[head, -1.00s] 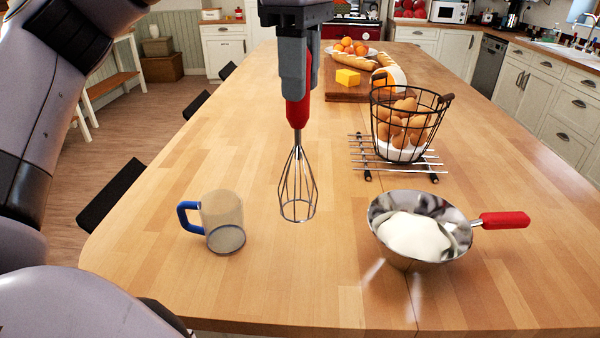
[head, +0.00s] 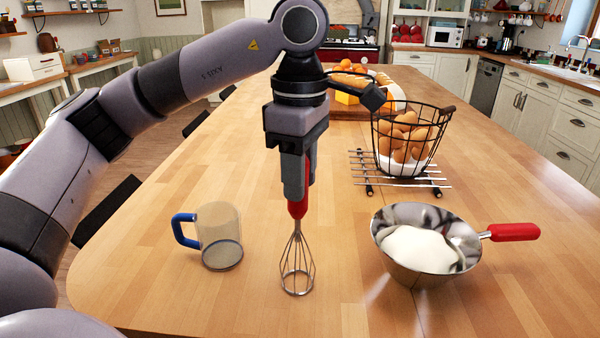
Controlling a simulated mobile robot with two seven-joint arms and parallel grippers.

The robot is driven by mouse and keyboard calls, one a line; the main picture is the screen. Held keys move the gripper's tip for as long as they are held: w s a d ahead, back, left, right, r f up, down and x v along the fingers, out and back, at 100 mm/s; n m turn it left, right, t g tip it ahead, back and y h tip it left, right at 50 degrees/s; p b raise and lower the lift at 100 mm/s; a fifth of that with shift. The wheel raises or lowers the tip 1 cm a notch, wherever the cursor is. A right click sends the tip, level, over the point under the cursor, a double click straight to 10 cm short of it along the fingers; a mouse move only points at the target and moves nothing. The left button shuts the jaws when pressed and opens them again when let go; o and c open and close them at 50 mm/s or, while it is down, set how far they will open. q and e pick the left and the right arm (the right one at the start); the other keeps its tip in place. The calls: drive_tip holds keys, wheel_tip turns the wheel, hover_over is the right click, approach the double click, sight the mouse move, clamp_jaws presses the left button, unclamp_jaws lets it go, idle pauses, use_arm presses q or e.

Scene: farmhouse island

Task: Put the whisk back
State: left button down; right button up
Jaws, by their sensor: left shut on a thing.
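The whisk (head: 297,262) has a red handle and a wire head. My left gripper (head: 299,190) is shut on its red handle and holds it upright, wires down. The wire head is low over the wooden island, between a clear cup and a steel bowl; I cannot tell whether it touches the top. The clear cup (head: 219,234) with a blue handle stands just left of the whisk. The steel bowl (head: 388,262) with a red handle holds a white mass and stands to the right. My right gripper is not in view.
A black wire basket (head: 378,140) of eggs stands on a metal rack (head: 367,184) behind the bowl. Bread and fruit lie farther back, partly hidden by my left arm. The wooden island top (head: 150,285) is clear at front left.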

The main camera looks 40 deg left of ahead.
use_arm(q)
drive_tip(key=shift+f, duration=0.1)
drive_tip(key=c, duration=0.8)
unclamp_jaws()
drive_tip(key=shift+s+d+r+p, duration=0.1)
drive_tip(key=shift+d+r+p, duration=0.1)
drive_tip(key=shift+r, duration=1.55)
drive_tip(key=shift+s+d+r+p, duration=0.1)
drive_tip(key=shift+d+r+p, duration=0.1)
drive_tip(key=shift+r, duration=1.55)
